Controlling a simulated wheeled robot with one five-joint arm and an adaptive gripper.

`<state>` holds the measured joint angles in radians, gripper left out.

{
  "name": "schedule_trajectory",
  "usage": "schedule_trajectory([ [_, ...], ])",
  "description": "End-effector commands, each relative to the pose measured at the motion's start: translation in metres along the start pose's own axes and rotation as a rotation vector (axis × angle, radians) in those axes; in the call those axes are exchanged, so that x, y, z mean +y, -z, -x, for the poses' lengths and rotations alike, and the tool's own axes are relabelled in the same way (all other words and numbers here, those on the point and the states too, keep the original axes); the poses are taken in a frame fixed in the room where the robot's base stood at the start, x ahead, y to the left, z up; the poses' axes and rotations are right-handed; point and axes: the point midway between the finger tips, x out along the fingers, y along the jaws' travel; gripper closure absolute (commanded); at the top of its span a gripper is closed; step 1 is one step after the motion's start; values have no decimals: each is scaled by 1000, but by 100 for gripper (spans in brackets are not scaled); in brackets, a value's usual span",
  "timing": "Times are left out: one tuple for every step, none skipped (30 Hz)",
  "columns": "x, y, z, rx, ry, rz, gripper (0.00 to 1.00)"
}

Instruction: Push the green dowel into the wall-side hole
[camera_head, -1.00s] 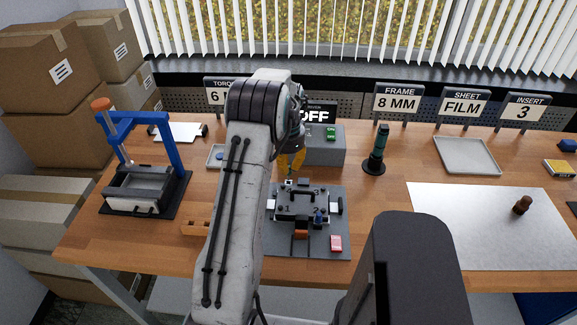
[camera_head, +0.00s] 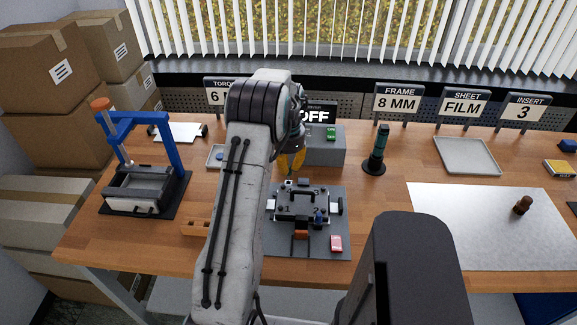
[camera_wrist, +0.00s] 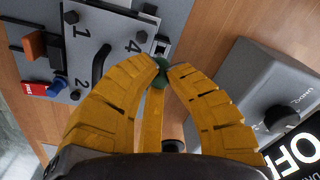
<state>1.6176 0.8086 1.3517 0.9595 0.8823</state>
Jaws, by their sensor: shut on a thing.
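My gripper (camera_wrist: 164,66) has yellow fingers closed on the green dowel (camera_wrist: 161,77) in the wrist view. Only a short part of the dowel shows between the fingertips. Its lower end is hidden, so I cannot tell how it meets a hole. The dowel appears by the corner of the grey numbered fixture (camera_wrist: 97,18), close to the 4. In the head view my gripper (camera_head: 291,161) is just behind the fixture (camera_head: 290,214), on its wall side. A small pale block (camera_head: 288,184) shows at the fixture's rear left corner.
A grey control box (camera_head: 325,154) with an OFF sign stands close behind and right of my gripper. A dark green cylinder (camera_head: 375,155) stands farther right. A blue-framed press (camera_head: 176,140) is at left. The white sheet (camera_head: 465,235) at right is mostly clear.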

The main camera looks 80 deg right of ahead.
Motion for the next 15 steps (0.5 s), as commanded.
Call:
schedule_trajectory([
  [0,0,-1,0,0,0,100],
  [0,0,-2,0,0,0,100],
  [0,0,-2,0,0,0,100],
  [0,0,-3,0,0,0,100],
  [0,0,-4,0,0,0,100],
  [0,0,-4,0,0,0,100],
  [0,0,-5,0,-1,0,100],
  [0,0,-6,0,-1,0,100],
  [0,0,-7,-1,-1,0,100],
  [0,0,-8,-1,-1,0,100],
  [0,0,-8,-1,-1,0,100],
  [0,0,-9,-1,-1,0,100],
  [0,0,-10,-1,-1,0,100],
  [0,0,-10,-1,-1,0,100],
  [0,0,-11,-1,-1,0,100],
])
